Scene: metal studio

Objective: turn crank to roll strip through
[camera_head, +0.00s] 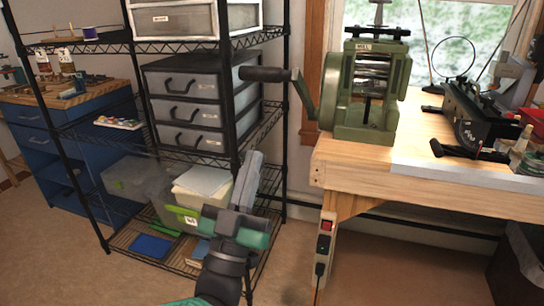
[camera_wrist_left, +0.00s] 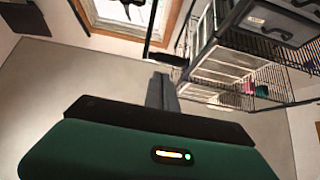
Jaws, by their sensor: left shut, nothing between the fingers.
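A green rolling mill (camera_head: 368,88) stands upright on the left end of the wooden bench. Its crank arm (camera_head: 303,95) sits on the mill's left side, and the black crank handle (camera_head: 265,74) points left from it. The rollers show in the mill's upper opening; I cannot make out a strip in them. My left gripper (camera_head: 251,160) is shut and empty, below the crank handle and apart from it, in front of the wire shelf. In the left wrist view its fingers (camera_wrist_left: 162,90) show together. My right gripper is not in view.
The wooden bench (camera_head: 340,160) carries a dark bench tool (camera_head: 475,115) at right. A black wire shelf (camera_head: 285,110) with grey drawers (camera_head: 190,100) and bins stands close behind my left gripper. A blue cabinet (camera_head: 35,150) is at far left. Floor in front is clear.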

